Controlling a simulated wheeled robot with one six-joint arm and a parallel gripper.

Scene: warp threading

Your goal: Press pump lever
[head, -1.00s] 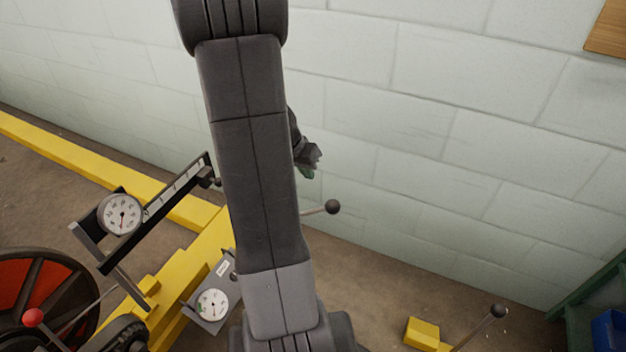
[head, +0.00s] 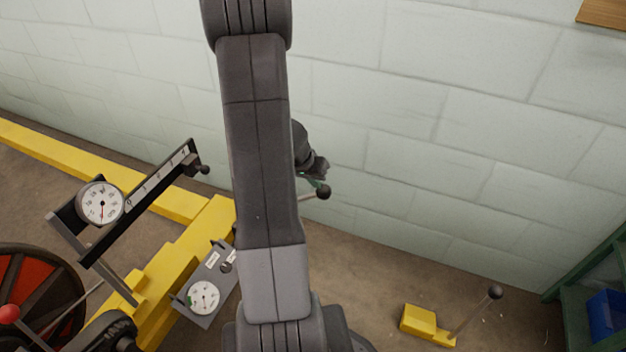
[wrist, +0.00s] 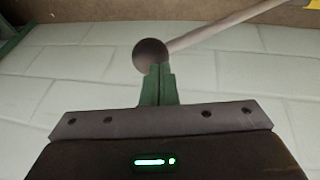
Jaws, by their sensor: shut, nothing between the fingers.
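A lever with a dark ball end (head: 323,192) sticks out beside the yellow machine frame, partly behind my arm. It also shows in the wrist view, where the dark ball (wrist: 150,54) sits at the tips of my green fingers and its pale rod (wrist: 215,25) runs to the upper right. My gripper (head: 319,183) is right at the ball in the head view. The fingers (wrist: 158,70) are shut together with nothing between them. They overlap the ball's edge in the wrist view; I cannot tell whether they touch it.
A second ball-ended lever (head: 495,292) stands on a yellow block (head: 420,320) on the floor at right. Two gauges (head: 101,204) (head: 204,297), a scale bar (head: 160,186) and a red-topped lever (head: 9,314) are at left. A block wall (head: 420,130) stands behind; green shelving (head: 575,310) is at right.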

